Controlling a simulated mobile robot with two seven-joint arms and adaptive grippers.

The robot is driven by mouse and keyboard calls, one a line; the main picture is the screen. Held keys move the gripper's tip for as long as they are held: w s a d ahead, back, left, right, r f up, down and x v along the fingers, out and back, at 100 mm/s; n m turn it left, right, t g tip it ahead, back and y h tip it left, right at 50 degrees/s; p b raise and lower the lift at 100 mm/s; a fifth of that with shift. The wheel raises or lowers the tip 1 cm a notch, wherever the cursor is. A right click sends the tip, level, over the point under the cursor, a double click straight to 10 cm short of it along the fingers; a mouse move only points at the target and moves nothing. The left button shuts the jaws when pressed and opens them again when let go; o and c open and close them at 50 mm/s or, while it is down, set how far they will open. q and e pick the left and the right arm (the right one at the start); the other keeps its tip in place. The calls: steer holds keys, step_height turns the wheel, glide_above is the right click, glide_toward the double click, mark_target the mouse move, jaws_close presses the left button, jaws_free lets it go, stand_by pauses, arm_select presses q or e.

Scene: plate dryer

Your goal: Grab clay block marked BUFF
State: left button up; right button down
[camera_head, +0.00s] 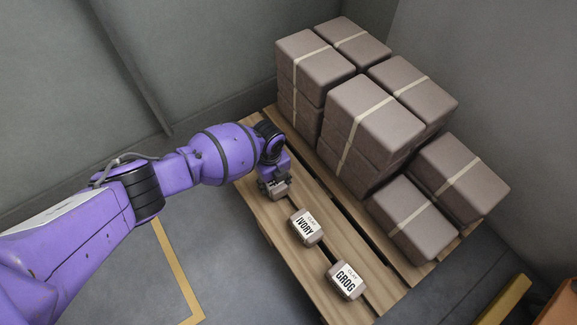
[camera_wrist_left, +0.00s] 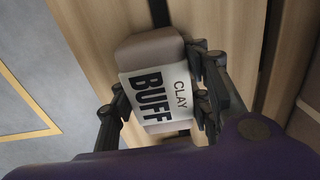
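The clay block marked BUFF (camera_wrist_left: 152,88) is a brown block with a white label, lying on the wooden pallet. In the head view the BUFF block (camera_head: 280,190) is mostly hidden under my left gripper (camera_head: 273,184). In the wrist view the fingers of my left gripper (camera_wrist_left: 161,98) stand on both sides of the block, very close to it. Whether they press on it cannot be told. The block appears in line with the others, with no clear lift. My right gripper is not in view.
The IVORY block (camera_head: 306,228) and the GROG block (camera_head: 345,281) lie in a row on the pallet (camera_head: 291,259). Several larger strapped brown blocks (camera_head: 372,115) are stacked behind and to the right. Grey walls (camera_head: 210,50) stand behind.

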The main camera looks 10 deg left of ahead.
arm_select(q)
steer(key=shift+s, duration=0.1)
jaws_close()
steer(key=shift+r, duration=0.1)
